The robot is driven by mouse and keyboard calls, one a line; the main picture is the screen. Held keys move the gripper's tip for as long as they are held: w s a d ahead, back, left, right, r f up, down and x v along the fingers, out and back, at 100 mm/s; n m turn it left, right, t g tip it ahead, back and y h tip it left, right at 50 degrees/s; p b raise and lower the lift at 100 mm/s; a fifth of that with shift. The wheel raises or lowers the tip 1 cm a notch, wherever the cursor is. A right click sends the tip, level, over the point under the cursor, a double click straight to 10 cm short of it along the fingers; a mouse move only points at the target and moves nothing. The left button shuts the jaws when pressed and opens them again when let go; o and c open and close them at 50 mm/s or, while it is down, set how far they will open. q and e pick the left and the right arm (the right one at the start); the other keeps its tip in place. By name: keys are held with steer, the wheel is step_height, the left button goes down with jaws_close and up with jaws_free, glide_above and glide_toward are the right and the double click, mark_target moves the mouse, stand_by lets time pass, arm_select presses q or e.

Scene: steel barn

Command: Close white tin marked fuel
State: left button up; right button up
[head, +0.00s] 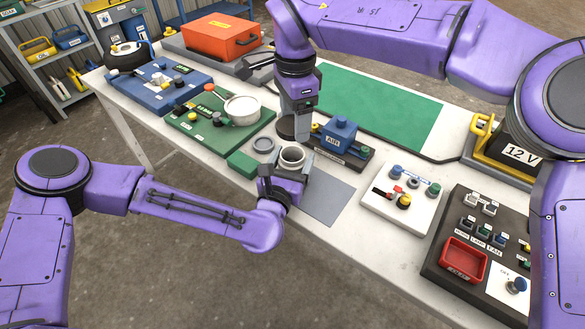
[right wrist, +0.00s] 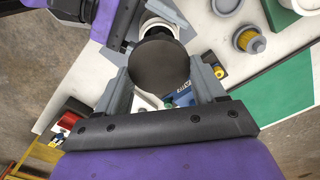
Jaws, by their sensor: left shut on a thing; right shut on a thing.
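A white tin (head: 291,157) stands open-topped near the front edge of the table. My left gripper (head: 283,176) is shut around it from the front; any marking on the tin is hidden. My right gripper (head: 297,122) is shut on a dark round lid (head: 286,127), held above and slightly behind the tin, apart from it in the head view. In the right wrist view the lid (right wrist: 160,68) sits between the two grey fingers and covers part of the tin (right wrist: 158,27). My left gripper shows there at upper left.
A grey ring (head: 263,144) lies left of the tin. A blue AIR unit (head: 341,133) stands close at right. A green board (head: 195,127) with a white pot (head: 242,108) is at left. A grey mat (head: 325,196) is bare at front right.

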glide_above(295, 149)
steer(key=s, duration=0.2)
steer(key=shift+s+a+f, duration=0.1)
steer(key=shift+f, duration=2.35)
steer(key=shift+f, duration=0.1)
steer(key=shift+f, duration=0.8)
steer(key=shift+f, duration=0.5)
arm_select(q)
steer(key=shift+r, duration=0.1)
arm_select(e)
steer(key=shift+s+f, duration=0.1)
steer(key=shift+f, duration=0.3)
